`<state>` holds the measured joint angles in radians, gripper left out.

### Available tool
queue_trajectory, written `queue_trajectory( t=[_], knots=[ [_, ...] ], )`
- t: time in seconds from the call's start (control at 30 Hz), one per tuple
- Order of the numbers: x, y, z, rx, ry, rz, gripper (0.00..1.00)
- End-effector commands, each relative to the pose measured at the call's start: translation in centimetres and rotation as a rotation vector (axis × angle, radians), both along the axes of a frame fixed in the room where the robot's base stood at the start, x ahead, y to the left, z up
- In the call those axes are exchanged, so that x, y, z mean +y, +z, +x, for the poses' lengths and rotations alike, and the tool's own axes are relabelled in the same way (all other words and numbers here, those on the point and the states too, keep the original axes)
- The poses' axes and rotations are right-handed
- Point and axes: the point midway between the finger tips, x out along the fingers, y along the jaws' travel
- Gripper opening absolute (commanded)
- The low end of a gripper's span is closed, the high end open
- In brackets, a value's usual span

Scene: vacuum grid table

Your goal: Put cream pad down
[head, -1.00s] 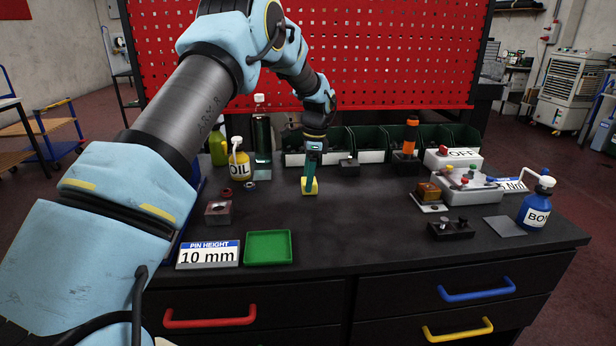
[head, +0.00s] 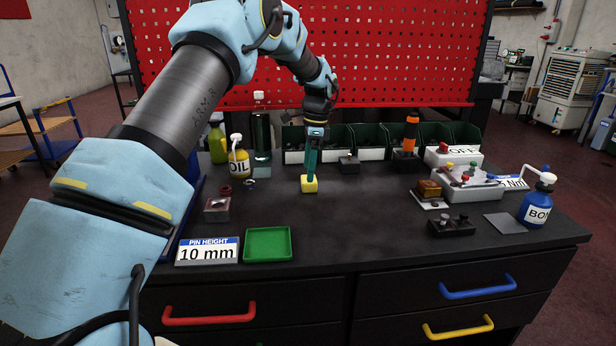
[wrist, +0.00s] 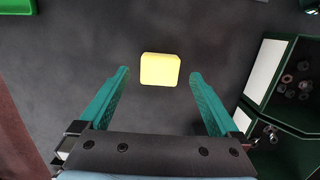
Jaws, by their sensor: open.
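The cream pad (head: 309,185) is a small pale yellow block lying on the dark table top (head: 340,222), left of the middle in the head view. In the wrist view the pad (wrist: 160,69) lies a little beyond and between my two green fingertips, touching neither. My gripper (head: 310,174) is open, points down and stands over the pad in the head view. In the wrist view my gripper (wrist: 159,74) has a clear gap between each finger and the pad.
A green tray (head: 268,260) and a "PIN HEIGHT 10 mm" sign (head: 208,256) stand at the front left. A yellow oil bottle (head: 239,164) is at the left. Dark green bins (head: 370,136) line the back. A grey device with knobs (head: 470,190) is at the right. The middle is clear.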

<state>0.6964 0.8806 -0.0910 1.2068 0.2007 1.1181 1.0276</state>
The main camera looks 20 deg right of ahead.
Motion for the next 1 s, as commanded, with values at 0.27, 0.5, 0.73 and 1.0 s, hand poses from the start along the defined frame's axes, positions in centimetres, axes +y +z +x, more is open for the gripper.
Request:
queue_trajectory(
  t=[0.27, 0.5, 0.73, 1.0],
  knots=[
    [-0.8, 5.7, -0.2, -0.003, 0.000, -0.004, 0.98],
    [-1.1, 8.5, -0.3, 0.000, -0.001, -0.002, 0.98],
    [-0.9, 8.9, -0.3, 0.000, 0.004, -0.001, 0.98],
    [8.1, 8.6, 0.4, -0.033, 0.320, -0.046, 0.98]
  ],
)
